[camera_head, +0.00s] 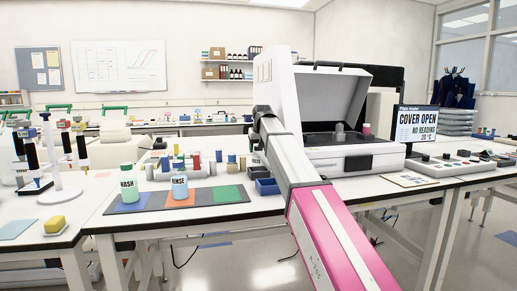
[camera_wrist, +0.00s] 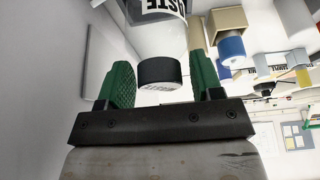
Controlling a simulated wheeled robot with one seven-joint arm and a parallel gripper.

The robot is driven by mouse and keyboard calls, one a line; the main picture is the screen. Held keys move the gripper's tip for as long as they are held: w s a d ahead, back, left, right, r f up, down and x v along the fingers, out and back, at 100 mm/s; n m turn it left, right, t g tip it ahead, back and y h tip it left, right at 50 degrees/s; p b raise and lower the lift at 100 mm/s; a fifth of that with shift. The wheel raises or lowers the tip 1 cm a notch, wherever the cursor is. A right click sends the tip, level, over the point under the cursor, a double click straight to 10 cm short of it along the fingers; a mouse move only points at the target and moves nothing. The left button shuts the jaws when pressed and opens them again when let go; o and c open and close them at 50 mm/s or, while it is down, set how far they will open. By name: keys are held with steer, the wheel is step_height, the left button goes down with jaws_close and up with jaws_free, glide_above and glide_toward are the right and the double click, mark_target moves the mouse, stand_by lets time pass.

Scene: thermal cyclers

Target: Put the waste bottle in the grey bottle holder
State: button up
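In the head view my gripper and the waste bottle are hidden behind my arm. I cannot pick out the grey bottle holder for certain; several small cylinders and holders (camera_head: 232,160) stand in a row at the back of the middle bench.
The wash bottle (camera_head: 128,189) and the rinse bottle (camera_head: 180,188) stand on a coloured mat (camera_head: 150,201). A blue bin (camera_head: 267,186) is beside the mat. The thermal cycler (camera_head: 352,158) has its lid open, and a screen (camera_head: 416,124) reads "COVER OPEN".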

steer(key=shift+r, duration=0.15)
steer(key=v, duration=1.2)
stand_by(0.4)
